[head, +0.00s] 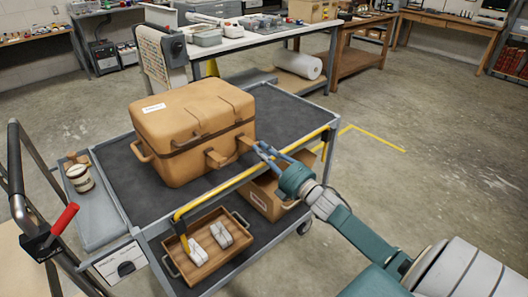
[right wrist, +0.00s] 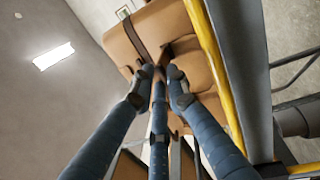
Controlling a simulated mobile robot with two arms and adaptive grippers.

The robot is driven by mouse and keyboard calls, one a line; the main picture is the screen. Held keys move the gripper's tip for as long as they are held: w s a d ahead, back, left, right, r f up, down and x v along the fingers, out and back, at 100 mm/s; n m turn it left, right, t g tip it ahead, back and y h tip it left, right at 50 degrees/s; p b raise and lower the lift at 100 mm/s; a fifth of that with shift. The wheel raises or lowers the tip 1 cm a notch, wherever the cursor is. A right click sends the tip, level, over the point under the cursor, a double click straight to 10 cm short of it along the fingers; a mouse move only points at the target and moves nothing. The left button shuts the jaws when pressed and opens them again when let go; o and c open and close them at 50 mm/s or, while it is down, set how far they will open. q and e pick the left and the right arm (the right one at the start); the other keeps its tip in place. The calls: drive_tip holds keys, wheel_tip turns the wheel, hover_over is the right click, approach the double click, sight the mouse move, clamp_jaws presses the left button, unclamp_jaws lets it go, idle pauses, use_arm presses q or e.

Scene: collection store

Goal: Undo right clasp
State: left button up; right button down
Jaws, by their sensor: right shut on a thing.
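A tan case (head: 175,115) with a lid and a dark seam band stands closed on the cart's black mat. It also shows in the right wrist view (right wrist: 187,22). On its front side are a left clasp (head: 215,157) and a right clasp (head: 244,143). My right gripper (head: 260,149) reaches in from the right, with its fingertips at the right clasp. In the right wrist view the blue fingers (right wrist: 158,76) converge at the case's edge, shut on the right clasp, which they largely hide. My left gripper is not in view.
A yellow rail (head: 220,185) runs along the cart's near edge, just below my right gripper. A wooden tray (head: 200,228) and a cardboard box (head: 266,192) sit on the lower shelf. A cup-like container (head: 80,178) stands on the left side shelf. Floor to the right is clear.

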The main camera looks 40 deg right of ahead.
wheel_tip(320, 180, down, 2)
drive_tip(key=shift+s+a+f, duration=0.1)
drive_tip(key=shift+s+f, duration=0.05)
drive_tip(key=c, duration=2)
unclamp_jaws()
drive_tip(key=s, duration=0.4)
drive_tip(key=s+d, duration=0.1)
drive_tip(key=s, duration=0.6)
drive_tip(key=shift+s+d+r, duration=0.25)
drive_tip(key=shift+s, duration=0.1)
